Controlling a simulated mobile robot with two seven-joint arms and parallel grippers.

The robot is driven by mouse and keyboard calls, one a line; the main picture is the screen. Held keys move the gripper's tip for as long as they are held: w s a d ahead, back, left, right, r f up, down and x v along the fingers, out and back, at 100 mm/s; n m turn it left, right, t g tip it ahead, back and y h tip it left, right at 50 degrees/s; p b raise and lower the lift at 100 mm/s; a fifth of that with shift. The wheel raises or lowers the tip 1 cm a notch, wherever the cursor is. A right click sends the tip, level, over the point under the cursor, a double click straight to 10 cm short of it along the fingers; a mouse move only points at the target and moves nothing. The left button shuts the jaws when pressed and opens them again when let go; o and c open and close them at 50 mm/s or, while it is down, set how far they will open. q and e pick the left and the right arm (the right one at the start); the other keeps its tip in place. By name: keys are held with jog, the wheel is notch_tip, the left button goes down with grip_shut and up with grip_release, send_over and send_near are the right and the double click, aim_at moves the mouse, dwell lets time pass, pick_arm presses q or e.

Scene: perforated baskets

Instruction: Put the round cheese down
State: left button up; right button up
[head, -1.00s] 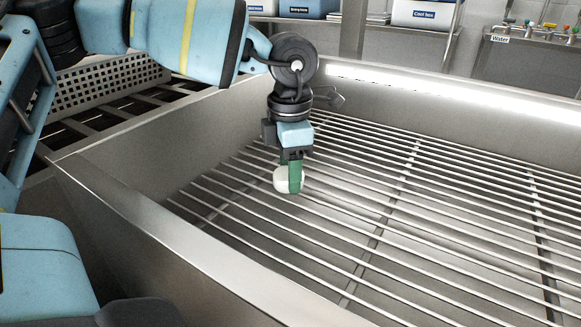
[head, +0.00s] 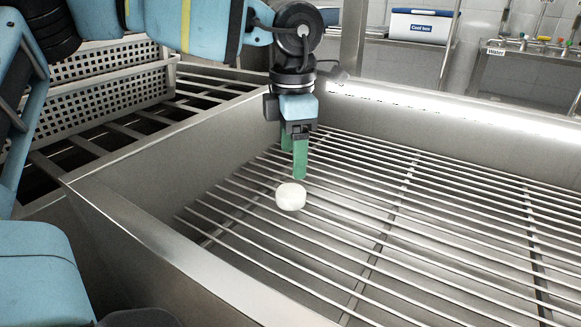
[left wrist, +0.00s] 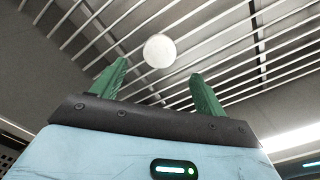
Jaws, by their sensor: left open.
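The round cheese (head: 291,196) is a small white disc lying on the metal bars of the rack (head: 400,215) in the steel basin. It also shows in the left wrist view (left wrist: 159,50), just beyond the fingertips and between their lines. My left gripper (head: 293,172) has green fingers, points down and is open. Its fingertips are just above and behind the cheese in the head view, apart from it, with nothing between them. The left wrist view also shows the spread green fingers (left wrist: 160,78). My right gripper is not in view.
The steel basin's raised rim (head: 190,250) runs along the front and left. Perforated white baskets (head: 95,85) stand on slats behind it at the left. The rack right of the cheese is bare. A cool box (head: 422,26) stands on a shelf at the back.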

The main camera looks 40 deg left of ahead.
pick_arm(q)
jog(key=shift+r+p, duration=0.35)
jog(key=shift+r, duration=1.85)
jog(key=shift+r, duration=0.1)
